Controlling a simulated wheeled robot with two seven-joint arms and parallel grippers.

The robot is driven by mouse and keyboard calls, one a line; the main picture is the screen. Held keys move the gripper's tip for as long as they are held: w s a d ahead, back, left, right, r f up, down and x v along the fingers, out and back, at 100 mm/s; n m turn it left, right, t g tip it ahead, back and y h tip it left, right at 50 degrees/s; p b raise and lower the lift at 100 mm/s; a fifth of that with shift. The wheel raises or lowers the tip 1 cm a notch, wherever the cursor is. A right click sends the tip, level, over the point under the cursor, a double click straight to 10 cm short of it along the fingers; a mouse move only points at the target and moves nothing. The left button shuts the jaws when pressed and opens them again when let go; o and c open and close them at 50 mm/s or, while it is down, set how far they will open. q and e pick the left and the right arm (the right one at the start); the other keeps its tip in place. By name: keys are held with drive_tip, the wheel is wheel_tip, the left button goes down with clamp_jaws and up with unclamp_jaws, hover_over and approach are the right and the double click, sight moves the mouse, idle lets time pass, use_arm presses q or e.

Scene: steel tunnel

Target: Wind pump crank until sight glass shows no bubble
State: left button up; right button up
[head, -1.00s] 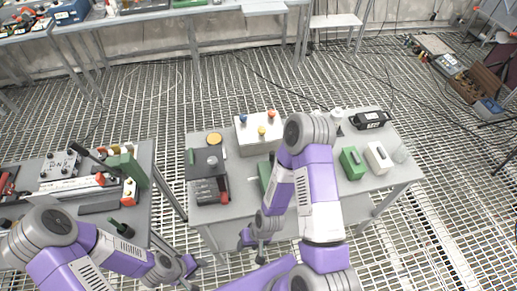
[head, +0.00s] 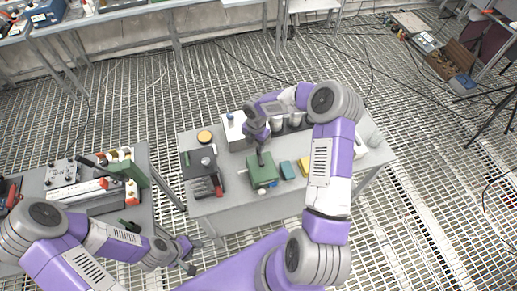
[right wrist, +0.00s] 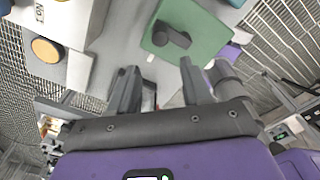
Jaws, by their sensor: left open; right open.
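A green box (head: 262,172) stands on the middle grey table. In the right wrist view it shows as a green block (right wrist: 205,28) with a black crank-like lever (right wrist: 172,36) on its face; I take this to be the pump. I cannot make out a sight glass or bubble. My left gripper (head: 190,258) is open and empty, low in front of the gap between the tables.
On the middle table (head: 228,205) stand a black box with a red part (head: 203,175), an orange disc (head: 205,136), a white box (head: 233,130), a blue block (head: 287,170) and a yellow block (head: 305,168). My right arm hides its right part. Another cluttered table (head: 140,215) is at left.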

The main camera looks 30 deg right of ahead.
sight(260, 157)
drive_tip(key=shift+w+d+r+n, duration=0.15)
drive_tip(key=shift+d+n, duration=0.05)
drive_tip(key=shift+d, duration=0.2)
drive_tip(key=shift+w+d+r+n, duration=0.15)
drive_tip(key=shift+d+n, duration=0.05)
drive_tip(key=shift+d, duration=0.2)
drive_tip(key=shift+d+f+h, duration=0.15)
drive_tip(key=shift+d+h, duration=0.05)
drive_tip(key=shift+h, duration=0.1)
wheel_tip(260, 157, down, 7)
drive_tip(key=shift+p, duration=0.35)
drive_tip(key=shift+c, duration=0.2)
clamp_jaws()
